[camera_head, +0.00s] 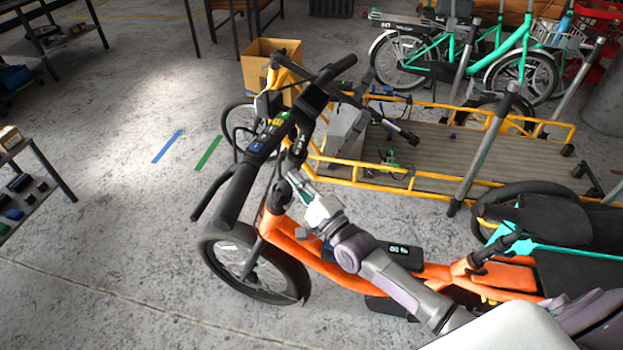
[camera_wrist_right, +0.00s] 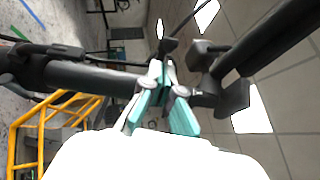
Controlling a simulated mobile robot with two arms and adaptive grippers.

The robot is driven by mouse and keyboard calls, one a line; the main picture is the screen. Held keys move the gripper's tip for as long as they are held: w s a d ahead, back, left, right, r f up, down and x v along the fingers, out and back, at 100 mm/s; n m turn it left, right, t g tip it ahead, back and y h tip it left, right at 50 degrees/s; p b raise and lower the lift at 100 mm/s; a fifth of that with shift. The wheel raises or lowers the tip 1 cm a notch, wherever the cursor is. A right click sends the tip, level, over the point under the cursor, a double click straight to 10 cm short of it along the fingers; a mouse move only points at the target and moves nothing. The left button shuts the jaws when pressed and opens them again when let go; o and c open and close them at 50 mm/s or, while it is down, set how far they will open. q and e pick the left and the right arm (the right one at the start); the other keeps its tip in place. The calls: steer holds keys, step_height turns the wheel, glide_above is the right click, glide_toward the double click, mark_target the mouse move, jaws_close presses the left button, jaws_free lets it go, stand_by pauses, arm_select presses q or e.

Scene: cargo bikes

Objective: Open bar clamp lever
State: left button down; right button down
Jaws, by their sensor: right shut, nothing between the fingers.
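My right gripper (camera_head: 292,176) is at the front of the orange cargo bike (camera_head: 310,252), beside its dark stem and below the handlebar (camera_head: 328,75). In the right wrist view my gripper (camera_wrist_right: 162,68) has its teal fingers together with nothing between them. A dark bar (camera_wrist_right: 95,78) runs in from the left behind the fingers. Dark clamp-like parts (camera_wrist_right: 234,96) are just right of the fingers; I cannot tell which is the lever, whether it is open, or whether the fingers touch it. My left gripper is not in view.
A yellow-railed cargo bed (camera_head: 430,165) stands behind the orange bike, with a cardboard box (camera_head: 258,62) beyond. Teal bikes (camera_head: 465,50) are at the back right. A shelf (camera_head: 28,180) is at the left edge. The floor left of the front wheel is clear.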

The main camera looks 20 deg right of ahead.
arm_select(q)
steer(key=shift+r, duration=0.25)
arm_select(e)
steer(key=shift+s+a+r, duration=0.1)
steer(key=shift+a, duration=0.35)
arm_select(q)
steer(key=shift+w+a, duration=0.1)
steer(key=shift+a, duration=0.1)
